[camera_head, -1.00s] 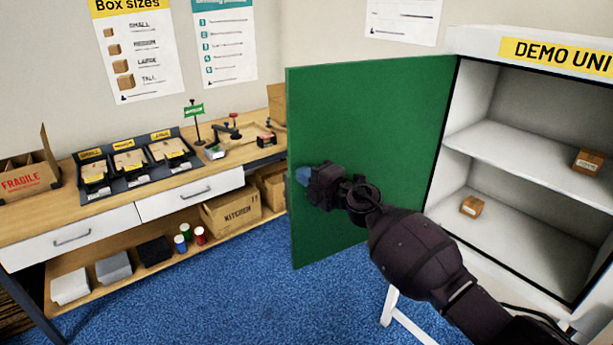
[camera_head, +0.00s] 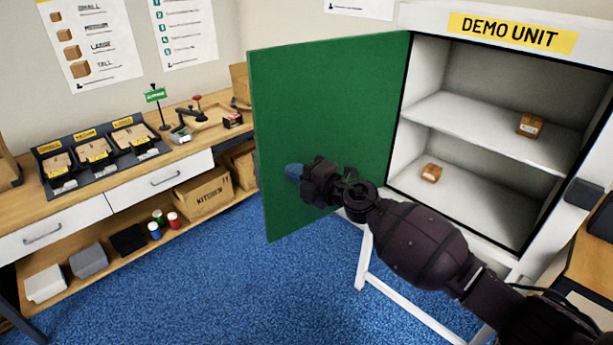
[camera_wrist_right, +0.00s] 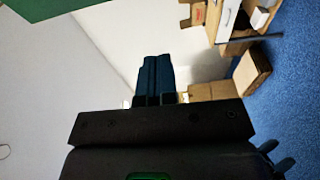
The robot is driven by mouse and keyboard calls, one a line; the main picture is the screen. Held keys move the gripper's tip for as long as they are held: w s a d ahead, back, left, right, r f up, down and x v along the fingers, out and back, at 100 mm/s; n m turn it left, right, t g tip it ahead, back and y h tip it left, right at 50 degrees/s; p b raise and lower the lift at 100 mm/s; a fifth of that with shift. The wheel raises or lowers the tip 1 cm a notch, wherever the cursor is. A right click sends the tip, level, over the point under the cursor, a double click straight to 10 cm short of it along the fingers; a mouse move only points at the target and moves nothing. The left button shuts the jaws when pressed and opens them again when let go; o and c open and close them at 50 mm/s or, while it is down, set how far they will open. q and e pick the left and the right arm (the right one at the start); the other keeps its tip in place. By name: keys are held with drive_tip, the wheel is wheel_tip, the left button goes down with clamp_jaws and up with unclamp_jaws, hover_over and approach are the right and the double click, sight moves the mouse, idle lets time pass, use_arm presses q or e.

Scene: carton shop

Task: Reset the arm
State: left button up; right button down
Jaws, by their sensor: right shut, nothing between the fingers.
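My right arm reaches in from the lower right of the head view. Its gripper (camera_head: 294,171) is in front of the open green door (camera_head: 325,110) of the demo unit; I cannot tell whether it touches the door. In the right wrist view the two blue-grey fingers (camera_wrist_right: 155,80) are together with nothing between them. A green piece, likely the door's edge, shows at the top left there. My left gripper is in neither view.
The white demo unit (camera_head: 425,18) stands open, with a small carton (camera_head: 530,125) on its upper shelf and another (camera_head: 431,173) below. A wooden workbench (camera_head: 85,206) with carton trays (camera_head: 94,150) runs along the left. Blue carpet (camera_head: 240,290) lies clear between.

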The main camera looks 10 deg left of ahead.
drive_tip(key=s+d+r+m+t, duration=0.2)
drive_tip(key=d+r+m+t, duration=0.4)
drive_tip(key=d+r+m, duration=0.1)
drive_tip(key=s+d+f+m+t+h, duration=0.3)
drive_tip(key=d+f+m+h, duration=0.65)
drive_tip(key=d+m, duration=0.45)
drive_tip(key=s+d+f+m+g+h, duration=0.2)
drive_tip(key=s+d+f+m+h, duration=0.4)
drive_tip(key=s+d+f, duration=0.85)
drive_tip(key=s+d+f+m+g, duration=0.1)
drive_tip(key=s+d+f, duration=0.2)
drive_tip(key=s+f, duration=0.3)
drive_tip(key=s+d+f+m+g+b, duration=0.1)
drive_tip(key=s+d+f+g, duration=0.1)
drive_tip(key=s+f, duration=0.3)
drive_tip(key=shift+s+d+f+m+h, duration=0.35)
drive_tip(key=shift+s+d+m+h, duration=0.1)
drive_tip(key=shift+s+d, duration=0.55)
